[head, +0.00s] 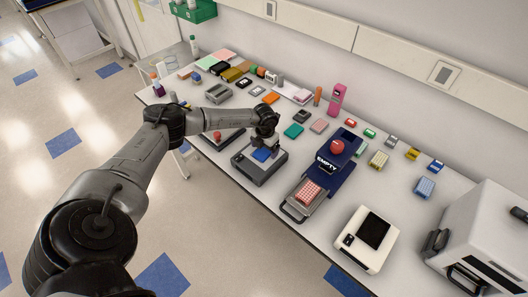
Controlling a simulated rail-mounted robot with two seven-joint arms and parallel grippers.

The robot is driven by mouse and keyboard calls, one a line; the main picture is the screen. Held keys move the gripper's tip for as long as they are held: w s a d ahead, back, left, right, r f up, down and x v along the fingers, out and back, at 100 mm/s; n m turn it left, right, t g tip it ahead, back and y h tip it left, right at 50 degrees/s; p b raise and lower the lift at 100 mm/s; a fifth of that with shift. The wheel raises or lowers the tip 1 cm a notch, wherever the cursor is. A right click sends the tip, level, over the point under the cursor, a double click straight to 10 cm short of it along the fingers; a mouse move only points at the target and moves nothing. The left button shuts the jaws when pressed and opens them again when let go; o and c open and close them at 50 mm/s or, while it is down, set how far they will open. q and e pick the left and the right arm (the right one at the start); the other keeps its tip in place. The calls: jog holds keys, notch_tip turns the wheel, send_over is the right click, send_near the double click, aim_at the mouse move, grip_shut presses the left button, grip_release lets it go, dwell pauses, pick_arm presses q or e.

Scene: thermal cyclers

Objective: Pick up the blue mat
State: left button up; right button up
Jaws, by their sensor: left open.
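The blue mat (262,155) is a small bright blue square lying on a dark grey thermal cycler (257,172) near the table's front edge. My left gripper (264,143) points down directly above the mat, very close to it. Its fingers are dark and small here, and it is open. I cannot tell whether the fingers touch the mat or stand around it. My left wrist and hand hide what is behind the mat. My right gripper is not in view.
A dark blue cycler labelled EMPTY (329,162) stands to the right, with a red-and-white plate (308,191) in front. A white device (366,240) and a large white machine (485,240) stand farther right. Several small coloured boxes and racks line the back.

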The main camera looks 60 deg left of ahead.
pick_arm(q)
jog(key=shift+f, duration=0.35)
jog(key=c, duration=1)
